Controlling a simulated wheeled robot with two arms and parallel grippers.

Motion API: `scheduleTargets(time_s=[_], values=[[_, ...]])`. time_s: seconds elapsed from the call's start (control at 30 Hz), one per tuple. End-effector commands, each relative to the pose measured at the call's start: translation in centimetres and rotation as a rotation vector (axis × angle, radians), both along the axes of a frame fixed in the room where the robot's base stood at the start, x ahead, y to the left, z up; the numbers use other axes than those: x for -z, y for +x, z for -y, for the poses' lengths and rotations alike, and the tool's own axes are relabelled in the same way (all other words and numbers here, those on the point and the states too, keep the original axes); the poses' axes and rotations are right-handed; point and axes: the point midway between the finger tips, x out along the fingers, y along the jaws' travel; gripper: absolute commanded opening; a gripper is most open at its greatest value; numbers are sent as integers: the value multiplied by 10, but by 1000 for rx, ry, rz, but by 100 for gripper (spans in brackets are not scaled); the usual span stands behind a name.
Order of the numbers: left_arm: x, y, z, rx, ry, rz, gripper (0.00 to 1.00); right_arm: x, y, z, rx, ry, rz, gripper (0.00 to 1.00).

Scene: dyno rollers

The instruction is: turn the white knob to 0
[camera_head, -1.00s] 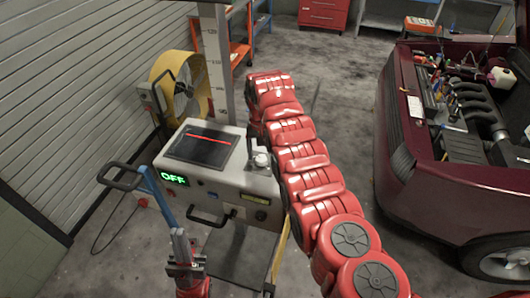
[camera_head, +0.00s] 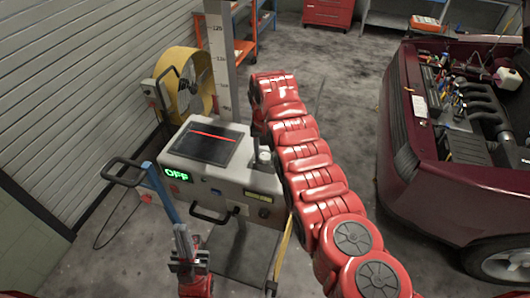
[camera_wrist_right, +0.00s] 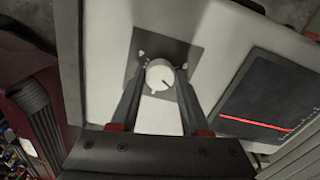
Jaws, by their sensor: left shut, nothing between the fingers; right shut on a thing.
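The white knob (camera_wrist_right: 158,78) sits on a dark square plate (camera_wrist_right: 178,52) on the pale top of the console. A dark pointer line on the knob points to the lower right in the right wrist view. My right gripper (camera_wrist_right: 161,74) is shut on the knob, one finger on each side. Any scale marks are too small to read. In the head view, the knob (camera_head: 263,156) stands at the right of the console (camera_head: 225,180), and my red right arm hides part of that area. My left gripper (camera_head: 188,252) is shut and empty, in front of the console at its lower left.
The console's green display (camera_head: 176,174) reads OFF. A dark screen with a red line (camera_head: 205,142) lies left of the knob. The dark red car (camera_head: 440,180) is at the right, with grey floor between.

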Motion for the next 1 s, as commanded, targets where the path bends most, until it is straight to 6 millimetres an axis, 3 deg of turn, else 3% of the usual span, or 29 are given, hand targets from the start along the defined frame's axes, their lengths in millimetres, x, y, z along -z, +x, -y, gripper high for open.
scheduleTargets(time_s=[0.27, 0.6, 1.0], values=[[27, 0, 0, 0, 0, 0, 0, 6, 1, 0, -89, 1, 3, 0], [81, 0, 0, 0, 0, 0, 0, 8, 0, 1, -367, 0, 1, 0], [88, 0, 0, 0, 0, 0, 0, -1, 0, 0, -729, -1, 1, 0]])
